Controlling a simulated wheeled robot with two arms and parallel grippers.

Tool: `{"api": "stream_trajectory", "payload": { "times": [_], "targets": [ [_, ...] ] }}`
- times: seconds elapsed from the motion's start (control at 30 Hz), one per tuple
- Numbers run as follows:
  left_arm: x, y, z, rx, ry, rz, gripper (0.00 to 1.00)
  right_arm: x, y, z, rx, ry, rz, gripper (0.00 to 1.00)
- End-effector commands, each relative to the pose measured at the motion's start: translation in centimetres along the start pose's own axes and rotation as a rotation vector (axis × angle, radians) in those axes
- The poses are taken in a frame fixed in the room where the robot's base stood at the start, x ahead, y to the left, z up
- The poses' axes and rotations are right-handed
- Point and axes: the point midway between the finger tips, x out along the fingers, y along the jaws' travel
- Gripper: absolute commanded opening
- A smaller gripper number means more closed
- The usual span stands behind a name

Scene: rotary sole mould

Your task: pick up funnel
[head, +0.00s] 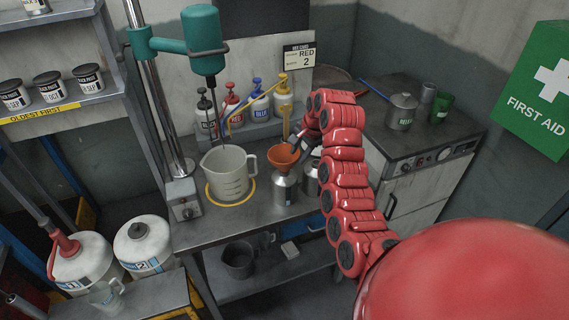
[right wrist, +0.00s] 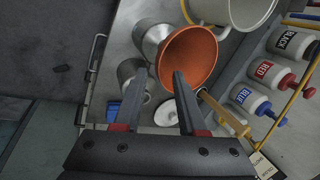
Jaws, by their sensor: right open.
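The orange funnel (head: 283,155) sits mouth-up in the neck of a metal bottle (head: 284,188) on the workbench. In the right wrist view the funnel (right wrist: 193,52) shows its wide open mouth, with the bottle (right wrist: 151,38) partly hidden beneath it. My right gripper (head: 297,143) is close beside the funnel's rim. In the right wrist view its jaws (right wrist: 158,88) are apart, with one fingertip overlapping the funnel's lower edge in the picture. I cannot tell whether it touches. Nothing is held between the fingers. My left gripper is not in view.
A measuring jug (head: 228,172) stands left of the funnel, under a teal mixer (head: 203,40). A second metal bottle (head: 311,178) stands close on the right, partly behind my arm. Colour bottles (head: 258,101) stand in a rack behind. The bench front is clear.

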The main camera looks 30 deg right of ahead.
Motion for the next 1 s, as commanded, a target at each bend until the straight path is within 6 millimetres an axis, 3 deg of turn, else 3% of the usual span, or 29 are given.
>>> {"api": "stream_trajectory", "payload": {
  "times": [0.17,0.4,0.63,0.93,1.0],
  "targets": [
    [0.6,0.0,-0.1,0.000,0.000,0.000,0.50,0.6,-0.1,0.0,0.000,-0.001,0.002,0.40],
    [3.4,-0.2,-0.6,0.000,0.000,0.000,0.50,3.2,-0.2,0.0,0.000,-0.005,0.006,0.40],
    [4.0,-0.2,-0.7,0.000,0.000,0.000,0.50,5.3,-0.2,-0.1,0.000,0.000,0.002,0.40],
    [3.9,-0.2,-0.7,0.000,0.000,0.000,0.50,5.7,-0.1,-0.1,0.000,0.001,0.000,0.40],
    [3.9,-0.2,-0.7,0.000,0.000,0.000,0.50,5.7,-0.1,-0.1,0.000,0.001,0.000,0.28]
  ]
}}
